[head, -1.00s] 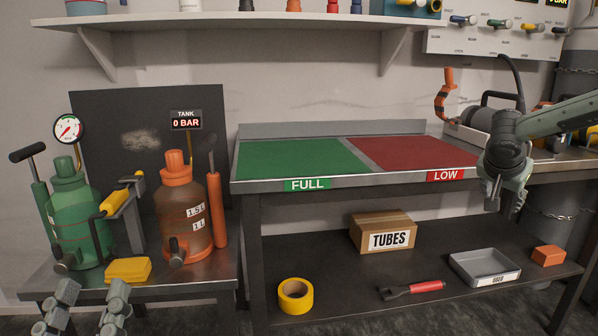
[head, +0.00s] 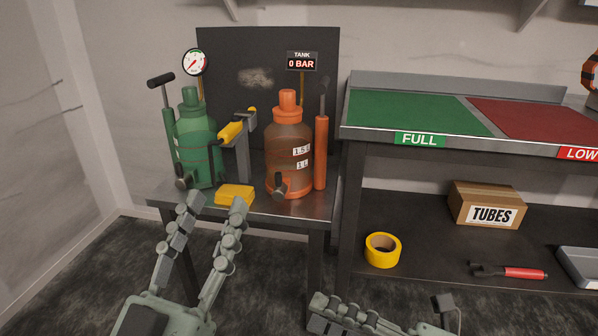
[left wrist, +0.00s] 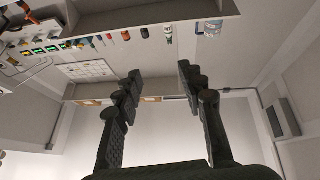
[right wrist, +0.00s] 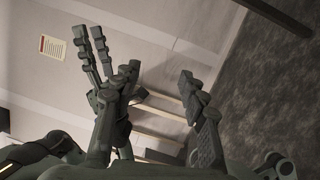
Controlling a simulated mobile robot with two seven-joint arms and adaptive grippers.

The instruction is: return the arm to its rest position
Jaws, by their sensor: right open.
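My left gripper (head: 215,202) points up from the lower left of the head view, with its fingers apart. In the left wrist view its two fingers (left wrist: 159,73) are spread with nothing between them. My right gripper (head: 380,312) is low at the bottom edge of the head view, partly cut off. In the right wrist view its fingers (right wrist: 158,76) are apart and empty. The fingertips of the left gripper overlap the yellow sponge (head: 236,194) in the head view; I cannot tell the depth between them.
A green pump tank (head: 195,150) and an orange tank (head: 288,150) stand on the small metal table at left. A workbench with a green FULL area (head: 410,110) and a red LOW area (head: 530,118) is at right. A TUBES box (head: 487,205) and yellow tape (head: 382,250) lie on its lower shelf.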

